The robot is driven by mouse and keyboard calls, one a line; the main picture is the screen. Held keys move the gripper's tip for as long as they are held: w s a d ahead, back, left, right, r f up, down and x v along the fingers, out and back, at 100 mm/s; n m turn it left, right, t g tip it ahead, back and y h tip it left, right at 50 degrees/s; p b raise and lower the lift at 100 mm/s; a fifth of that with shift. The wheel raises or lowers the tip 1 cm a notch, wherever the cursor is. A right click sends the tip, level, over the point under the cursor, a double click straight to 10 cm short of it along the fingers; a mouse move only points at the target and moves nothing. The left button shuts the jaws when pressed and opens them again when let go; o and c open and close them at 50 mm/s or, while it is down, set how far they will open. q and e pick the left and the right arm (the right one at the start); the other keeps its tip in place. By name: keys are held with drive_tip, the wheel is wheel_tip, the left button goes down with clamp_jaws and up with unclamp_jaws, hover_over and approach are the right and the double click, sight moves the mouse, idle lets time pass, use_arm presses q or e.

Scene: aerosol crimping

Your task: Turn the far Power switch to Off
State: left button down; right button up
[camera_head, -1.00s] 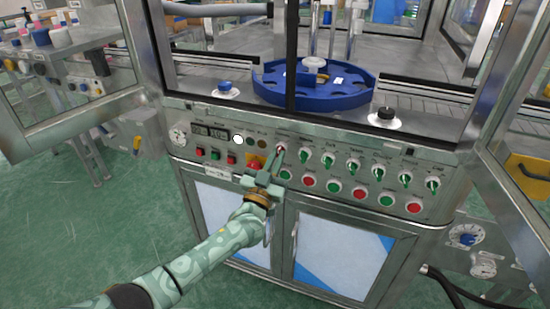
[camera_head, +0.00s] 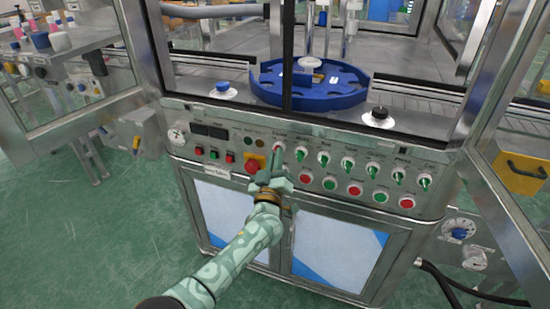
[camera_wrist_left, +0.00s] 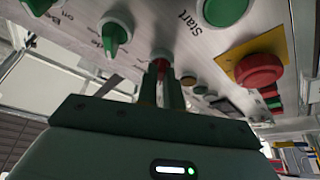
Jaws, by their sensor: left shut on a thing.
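My left gripper (camera_head: 274,160) is at the leftmost rotary switch (camera_head: 279,147) of the upper row on the machine's front panel. Its label is too small to read in the head view. In the left wrist view the two fingers (camera_wrist_left: 168,76) are closed around the knob of this switch (camera_wrist_left: 160,54), and a bit of red shows between them. The fingers hide most of the knob, so its exact angle cannot be told. The panel displays (camera_head: 209,131) are dark. My right gripper is not in view.
Several green rotary switches (camera_head: 348,162) continue rightward, with red and green push buttons (camera_head: 330,184) below. A red emergency stop on yellow (camera_wrist_left: 258,70) sits close to the fingers. A blue turntable (camera_head: 310,88) stands behind glass. Open glass doors flank the machine.

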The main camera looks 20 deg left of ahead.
use_arm(q)
drive_tip(key=shift+f, duration=0.1)
idle(0.3)
drive_tip(key=c, duration=1.5)
unclamp_jaws()
drive_tip(key=shift+c, duration=0.2)
drive_tip(key=shift+s, duration=0.15)
